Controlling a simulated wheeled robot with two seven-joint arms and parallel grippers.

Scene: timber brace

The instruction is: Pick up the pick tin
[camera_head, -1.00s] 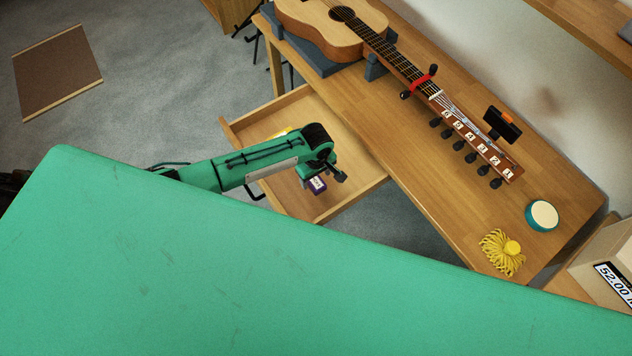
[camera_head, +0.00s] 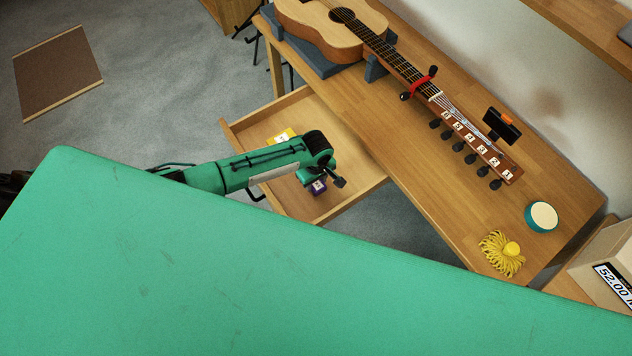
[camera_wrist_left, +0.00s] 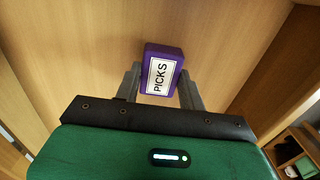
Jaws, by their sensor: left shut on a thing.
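The pick tin (camera_wrist_left: 161,72) is a small purple box with a white label reading PICKS. In the left wrist view it sits between the two grey fingers of my left gripper (camera_wrist_left: 160,85), which is shut on it. In the head view the pick tin (camera_head: 317,187) shows just below my left gripper (camera_head: 328,182), over the open drawer (camera_head: 345,205). I cannot tell whether the tin touches the drawer floor. My right gripper is in neither view.
A yellow item (camera_head: 283,136) lies in the drawer behind my left arm. The drawer's wooden walls surround the gripper. The desk above holds a guitar (camera_head: 330,25), a black tuner-like device (camera_head: 502,124), a teal round tin (camera_head: 542,216) and a yellow tasselled thing (camera_head: 502,253).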

